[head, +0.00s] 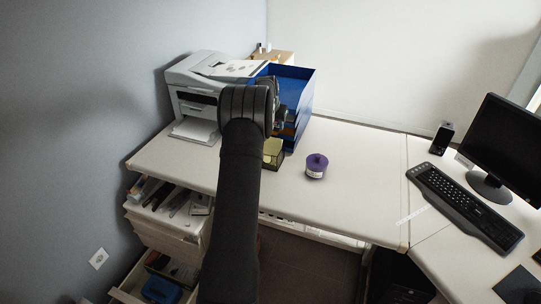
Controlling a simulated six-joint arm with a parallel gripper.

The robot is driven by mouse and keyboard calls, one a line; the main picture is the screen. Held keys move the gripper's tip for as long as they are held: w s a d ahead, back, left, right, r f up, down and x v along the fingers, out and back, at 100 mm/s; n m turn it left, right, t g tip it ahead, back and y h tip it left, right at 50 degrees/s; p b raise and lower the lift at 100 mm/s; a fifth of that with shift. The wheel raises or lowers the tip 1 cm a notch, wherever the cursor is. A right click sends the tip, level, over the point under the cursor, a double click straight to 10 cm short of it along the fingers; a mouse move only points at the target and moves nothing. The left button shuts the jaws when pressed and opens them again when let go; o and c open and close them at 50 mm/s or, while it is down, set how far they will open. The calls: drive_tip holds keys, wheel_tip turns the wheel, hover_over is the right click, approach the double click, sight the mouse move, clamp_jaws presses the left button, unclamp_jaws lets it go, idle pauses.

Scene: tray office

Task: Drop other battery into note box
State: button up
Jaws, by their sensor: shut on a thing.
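A small yellow-green note box (273,153) stands on the white desk, in front of the blue letter tray and partly behind my arm. My gripper (281,106) is up in front of the blue tray, above and behind the note box in the picture. My wrist covers most of it. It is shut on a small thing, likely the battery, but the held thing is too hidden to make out. The inside of the note box is not clear from here.
The blue letter tray (301,108) rises close behind my gripper. A printer (197,88) stands left of it. A purple round container (316,166) is right of the note box. A keyboard (463,205) and monitor (507,148) are far right. The desk's middle is clear.

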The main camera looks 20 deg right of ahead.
drive_tip(key=shift+f, duration=1.75)
drive_tip(key=o, duration=1)
drive_tip(key=shift+o, duration=0.2)
drive_tip(key=v, duration=1.7)
drive_tip(key=shift+r, duration=0.2)
drive_tip(key=shift+a, duration=0.1)
